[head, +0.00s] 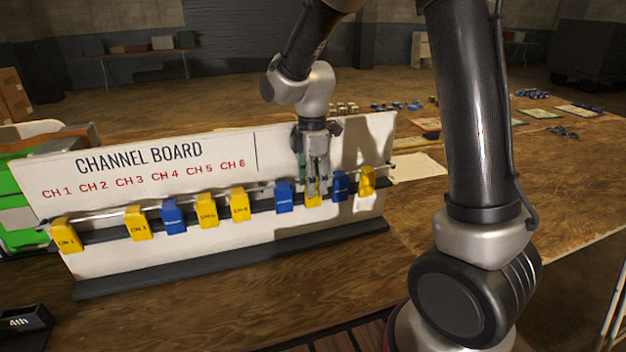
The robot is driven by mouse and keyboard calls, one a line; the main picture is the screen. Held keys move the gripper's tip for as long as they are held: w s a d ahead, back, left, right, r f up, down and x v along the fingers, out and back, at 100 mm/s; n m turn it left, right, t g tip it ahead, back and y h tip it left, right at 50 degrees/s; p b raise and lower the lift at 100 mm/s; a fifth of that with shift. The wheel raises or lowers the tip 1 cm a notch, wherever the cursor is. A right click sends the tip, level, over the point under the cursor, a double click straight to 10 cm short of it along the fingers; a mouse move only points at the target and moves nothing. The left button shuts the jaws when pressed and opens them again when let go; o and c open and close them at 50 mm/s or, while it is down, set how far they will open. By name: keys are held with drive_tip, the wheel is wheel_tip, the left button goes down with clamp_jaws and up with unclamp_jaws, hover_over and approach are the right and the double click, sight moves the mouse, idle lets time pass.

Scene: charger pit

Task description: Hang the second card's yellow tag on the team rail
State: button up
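The white channel board (150,185) stands on the wooden table with a silver rail (100,214) along its front. Several yellow tags hang at its left part, among them CH 1 (66,236) and CH 3 (138,223). Right of the board's dark vertical line hang a blue tag (283,196), a yellow tag (313,201), another blue tag (340,187) and a yellow tag (367,181). My gripper (317,190) points down at the yellow tag between the two blue ones. Its fingers overlap that tag's top, so their grip is unclear. No second card is identifiable.
A dark holder marked 4th (24,325) is at the lower left. Papers (415,168) and small blue items (400,106) lie farther back.

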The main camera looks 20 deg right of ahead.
drive_tip(key=shift+w, duration=0.2)
drive_tip(key=shift+w+r, duration=0.1)
drive_tip(key=shift+r, duration=0.25)
wheel_tip(320, 180, up, 11)
drive_tip(key=s+d+r+m+t, duration=0.1)
drive_tip(key=s+d+m+t, duration=0.1)
drive_tip(key=s+d+m, duration=0.5)
drive_tip(key=s+d+r+m+t, duration=0.2)
drive_tip(key=s+d+m, duration=0.5)
drive_tip(key=s+m, duration=0.4)
drive_tip(key=s, duration=0.4)
drive_tip(key=shift+r+t, duration=0.2)
drive_tip(key=shift+t, duration=0.2)
